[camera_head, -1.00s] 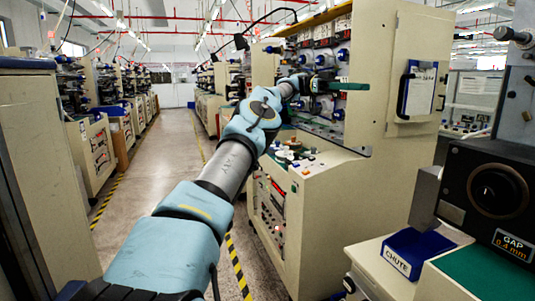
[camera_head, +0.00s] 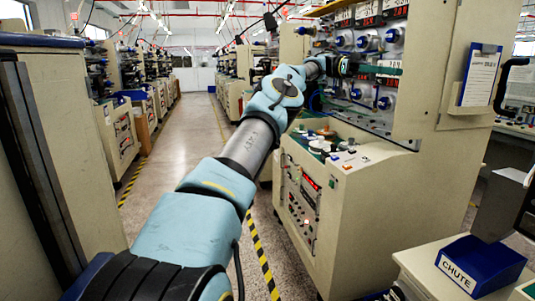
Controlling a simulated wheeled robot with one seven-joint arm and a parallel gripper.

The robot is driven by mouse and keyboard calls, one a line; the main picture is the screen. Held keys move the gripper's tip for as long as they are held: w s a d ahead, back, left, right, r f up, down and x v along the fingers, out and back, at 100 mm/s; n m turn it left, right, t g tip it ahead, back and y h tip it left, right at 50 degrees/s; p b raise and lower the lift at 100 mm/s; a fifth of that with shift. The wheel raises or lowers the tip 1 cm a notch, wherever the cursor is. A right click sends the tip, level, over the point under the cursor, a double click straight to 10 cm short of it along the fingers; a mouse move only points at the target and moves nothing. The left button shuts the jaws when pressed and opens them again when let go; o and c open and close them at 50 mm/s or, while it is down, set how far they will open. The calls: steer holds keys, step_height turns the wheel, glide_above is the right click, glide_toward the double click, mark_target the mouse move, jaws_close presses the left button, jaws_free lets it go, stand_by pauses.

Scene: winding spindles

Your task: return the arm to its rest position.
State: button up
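My arm reaches from the bottom of the head view toward the spindle machine at the right. My gripper (camera_head: 378,69) is at its far end, with a dark body and thin green parts pointing right. It appears in front of the machine's upper panel of spindles (camera_head: 388,103). At this size I cannot tell whether the fingers are open or shut, or whether they hold anything. I cannot tell whether the gripper touches the panel.
The machine's lower cabinet (camera_head: 345,225) stands close to the right of my arm. A blue CHUTE bin (camera_head: 482,266) is at the lower right. A tan cabinet (camera_head: 75,150) stands at the left. The aisle floor (camera_head: 185,150) between the machine rows is clear.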

steer(key=s+d+f+n+t+y+b, duration=0.1)
steer(key=s+d+f+n+t, duration=0.2)
steer(key=f+n, duration=0.15)
steer(key=s+d+f+n+t+y, duration=0.1)
steer(key=s+d+f+n+t, duration=0.15)
steer(key=f+n, duration=0.2)
steer(key=a+f+n+t+y, duration=0.2)
steer(key=a+f+n+t, duration=0.4)
steer(key=f, duration=0.5)
steer(key=s+a+f+n+t+y+b, duration=0.1)
steer(key=s+a+f+n+y, duration=0.3)
steer(key=a, duration=0.7)
steer(key=w+a+f+n+t+b, duration=0.1)
steer(key=a+f+n+t, duration=0.15)
steer(key=a+f, duration=0.55)
steer(key=s+a+f+n, duration=0.1)
steer(key=s+a+n, duration=0.2)
steer(key=a, duration=0.6)
steer(key=s+a+f+n+t+y, duration=0.1)
steer(key=s+a+n, duration=0.2)
steer(key=s+a, duration=0.4)
steer(key=shift+a+f+y, duration=0.3)
steer(key=shift+a, duration=0.6)
steer(key=shift+w, duration=0.1)
